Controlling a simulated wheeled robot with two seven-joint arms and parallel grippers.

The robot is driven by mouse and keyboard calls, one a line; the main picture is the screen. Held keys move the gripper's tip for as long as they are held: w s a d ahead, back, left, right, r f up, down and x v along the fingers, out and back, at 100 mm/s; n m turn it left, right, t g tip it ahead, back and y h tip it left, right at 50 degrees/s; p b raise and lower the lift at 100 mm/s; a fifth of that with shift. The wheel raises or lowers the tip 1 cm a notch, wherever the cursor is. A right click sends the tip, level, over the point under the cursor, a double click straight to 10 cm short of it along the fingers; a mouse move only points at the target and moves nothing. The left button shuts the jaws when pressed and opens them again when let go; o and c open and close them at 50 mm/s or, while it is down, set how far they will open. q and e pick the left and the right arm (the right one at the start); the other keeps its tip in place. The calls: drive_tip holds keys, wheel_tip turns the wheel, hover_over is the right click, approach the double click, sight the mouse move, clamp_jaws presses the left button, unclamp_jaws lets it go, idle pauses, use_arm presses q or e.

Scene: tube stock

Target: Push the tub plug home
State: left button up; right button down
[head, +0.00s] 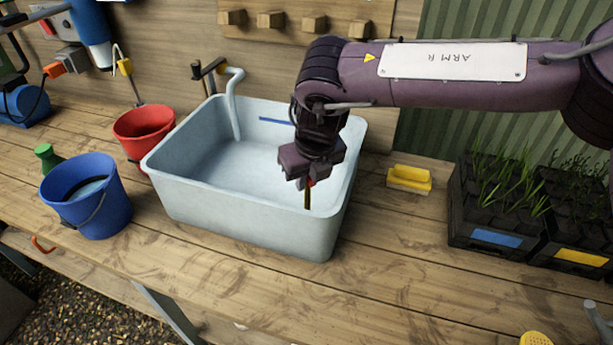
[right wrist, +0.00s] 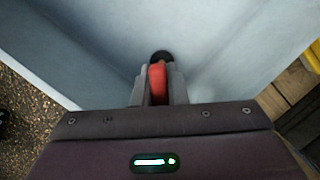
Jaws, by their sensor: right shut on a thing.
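The pale grey-blue tub (head: 185,195) stands on the wooden bench. My right gripper (head: 305,180) is inside the tub, pointing down, shut on a red handle (right wrist: 158,84). A thin brownish stem (head: 307,199) runs down from the red part in the head view. In the right wrist view a dark round shape (right wrist: 161,55) lies on the tub floor just beyond the red handle. I cannot tell whether it is the plug or the open drain, nor whether the stem touches it. My left gripper is not in view.
A tap pipe (head: 233,105) hangs into the tub's back left. A yellow sponge-like block (head: 410,179) and plant trays (head: 480,232) are on the right.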

idle(0.3)
drive_tip(key=c, duration=1.4)
unclamp_jaws()
drive_tip(key=shift+o, duration=0.2)
drive_tip(key=shift+r, duration=0.1)
drive_tip(key=v, duration=0.7)
drive_tip(key=shift+s+r+b, duration=0.15)
drive_tip(key=shift+r+b, duration=0.15)
drive_tip(key=shift+b, duration=0.1)
